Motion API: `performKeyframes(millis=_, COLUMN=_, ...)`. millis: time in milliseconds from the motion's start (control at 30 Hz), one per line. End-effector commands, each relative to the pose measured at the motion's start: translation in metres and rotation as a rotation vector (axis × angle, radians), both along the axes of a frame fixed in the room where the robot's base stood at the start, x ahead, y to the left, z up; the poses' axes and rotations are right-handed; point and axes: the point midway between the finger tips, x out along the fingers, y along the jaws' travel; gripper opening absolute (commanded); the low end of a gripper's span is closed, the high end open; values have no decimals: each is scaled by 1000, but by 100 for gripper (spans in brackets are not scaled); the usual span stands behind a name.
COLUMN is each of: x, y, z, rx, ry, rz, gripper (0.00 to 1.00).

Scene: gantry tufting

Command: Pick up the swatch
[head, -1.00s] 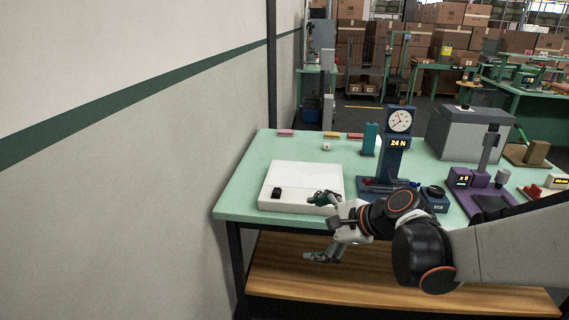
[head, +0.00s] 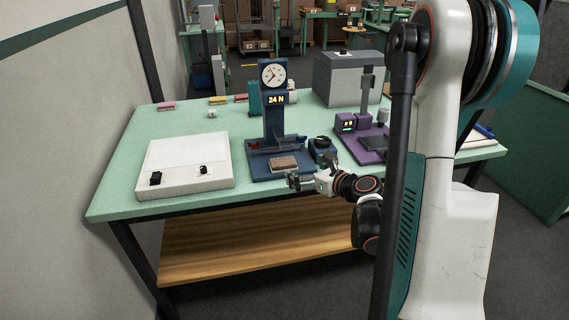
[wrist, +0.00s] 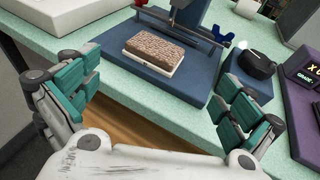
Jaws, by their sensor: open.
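The swatch (head: 285,163), a brown, rough-textured pile block on a pale backing, lies flat on the dark blue base (head: 262,175) of a gauge stand. It also shows in the wrist view (wrist: 158,52) at the top middle, under the stand's column and crossbar. My gripper (head: 296,183) is just in front of the base's near edge. In the wrist view its two green-padded fingers (wrist: 155,100) are spread wide, left and right of the swatch and short of it, with nothing between them. The gripper is open and empty.
The gauge stand (head: 276,100) reads "24 N" below its dial. A dark knob box (head: 322,150) sits right of the base. A white panel (head: 187,165) with switches lies left. A purple device (head: 362,143) and a grey box (head: 346,78) stand at the right and back.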

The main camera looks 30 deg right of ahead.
Motion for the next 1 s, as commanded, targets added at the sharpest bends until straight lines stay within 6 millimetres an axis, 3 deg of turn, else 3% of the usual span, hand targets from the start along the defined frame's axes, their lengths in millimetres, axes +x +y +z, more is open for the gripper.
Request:
performKeyframes(millis=133, x=24, y=4, z=-9, rx=-1, ry=1, rz=3, gripper=100)
performKeyframes(millis=467, x=43, y=7, z=-15, rx=-1, ry=1, rz=3, gripper=100)
performKeyframes(millis=800, x=84, y=16, z=-27, rx=-2, ry=1, rz=3, gripper=100)
performKeyframes(millis=1000, x=86, y=16, z=-25, rx=-3, ry=1, rz=2, gripper=100)
